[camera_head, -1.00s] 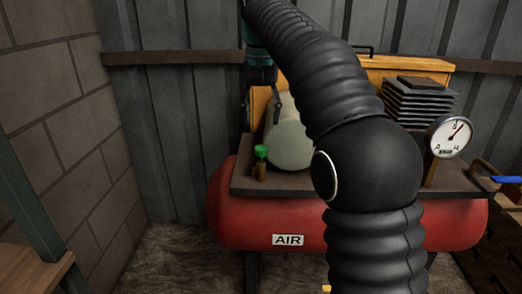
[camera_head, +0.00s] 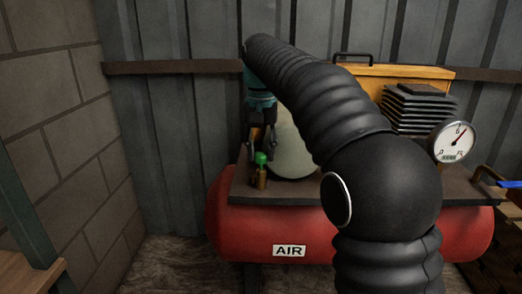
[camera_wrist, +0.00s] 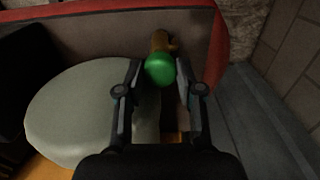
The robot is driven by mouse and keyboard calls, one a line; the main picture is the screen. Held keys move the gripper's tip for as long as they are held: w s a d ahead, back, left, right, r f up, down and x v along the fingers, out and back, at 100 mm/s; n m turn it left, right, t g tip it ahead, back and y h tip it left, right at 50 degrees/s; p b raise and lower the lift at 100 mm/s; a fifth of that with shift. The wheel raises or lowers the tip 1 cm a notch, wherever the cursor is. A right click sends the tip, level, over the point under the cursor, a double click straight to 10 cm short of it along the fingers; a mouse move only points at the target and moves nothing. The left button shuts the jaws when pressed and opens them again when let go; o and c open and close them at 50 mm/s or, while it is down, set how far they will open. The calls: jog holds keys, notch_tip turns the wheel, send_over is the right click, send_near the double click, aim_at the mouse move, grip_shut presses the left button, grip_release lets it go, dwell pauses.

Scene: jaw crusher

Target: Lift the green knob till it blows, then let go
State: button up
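The green knob (camera_head: 261,158) sits on top of a small brass valve (camera_head: 261,178) at the left end of the compressor's top plate. My gripper (camera_head: 262,153) has come down over it from above, with its fingers around the knob. In the wrist view the green knob (camera_wrist: 160,69) lies between the two fingertips of my gripper (camera_wrist: 160,72), and the brass valve (camera_wrist: 160,41) shows beyond it. The fingers are apart, with a visible gap beside the knob on the right, and do not look closed on it.
The red air tank (camera_head: 350,235) carries the plate. A pale rounded cylinder (camera_head: 291,152) stands close right of the knob, also beside my finger in the wrist view (camera_wrist: 75,115). A pressure gauge (camera_head: 454,142) is at right. A block wall (camera_head: 60,130) is at left.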

grip_shut()
jog(key=shift+r, duration=0.1)
jog(key=r+p, duration=0.1)
jog(key=p, duration=0.1)
jog(key=shift+r+p, duration=0.2)
jog(key=shift+p, duration=0.2)
jog(key=shift+f, duration=0.15)
jog(key=o, duration=0.6)
grip_release()
